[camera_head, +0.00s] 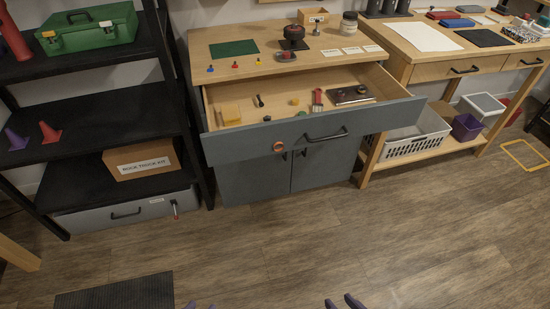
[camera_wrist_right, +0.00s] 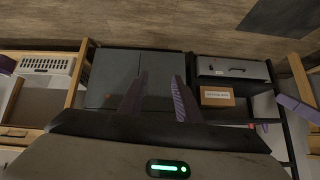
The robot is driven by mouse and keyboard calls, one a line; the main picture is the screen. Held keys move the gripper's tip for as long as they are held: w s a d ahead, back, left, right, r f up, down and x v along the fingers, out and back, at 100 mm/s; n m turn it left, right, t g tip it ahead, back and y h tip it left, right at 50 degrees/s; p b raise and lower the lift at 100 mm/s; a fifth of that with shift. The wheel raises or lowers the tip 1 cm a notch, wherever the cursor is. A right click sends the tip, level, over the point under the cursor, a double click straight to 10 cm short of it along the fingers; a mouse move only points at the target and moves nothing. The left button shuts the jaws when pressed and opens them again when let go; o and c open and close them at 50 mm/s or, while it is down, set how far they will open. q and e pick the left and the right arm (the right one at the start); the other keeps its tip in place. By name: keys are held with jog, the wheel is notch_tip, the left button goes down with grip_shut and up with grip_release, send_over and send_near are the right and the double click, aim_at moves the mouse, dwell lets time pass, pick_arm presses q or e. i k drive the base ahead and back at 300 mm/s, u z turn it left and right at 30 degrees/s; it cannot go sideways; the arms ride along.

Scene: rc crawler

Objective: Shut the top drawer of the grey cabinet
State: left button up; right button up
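The grey cabinet (camera_head: 241,181) has a wooden top and two lower doors. Its top drawer (camera_head: 230,145) is pulled well out, with its grey front and dark bar handle (camera_head: 326,136) facing me. Inside lie a yellow block, a red-handled tool, a dark tray and small parts. The cabinet doors also show in the right wrist view (camera_wrist_right: 115,78). My left gripper (camera_head: 199,306) shows only its purple fingertips at the bottom edge, apart. My right gripper (camera_head: 342,302) is beside it to the right, open and empty (camera_wrist_right: 158,85). Both are well short of the drawer.
A black shelf (camera_head: 90,93) with a green case (camera_head: 88,28) and cardboard box (camera_head: 143,158) stands left. A wooden workbench (camera_head: 400,70) with a white basket (camera_head: 415,140) stands right. The wood floor before the cabinet is clear; a dark mat (camera_head: 115,293) lies lower left.

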aim_at(386, 105)
jog(key=u, duration=0.7)
jog(key=k, duration=0.15)
jog(key=z, duration=1.4)
jog(key=i, duration=1.45)
jog(key=u, duration=0.2)
jog(key=k, duration=0.45)
jog(key=u, duration=0.35)
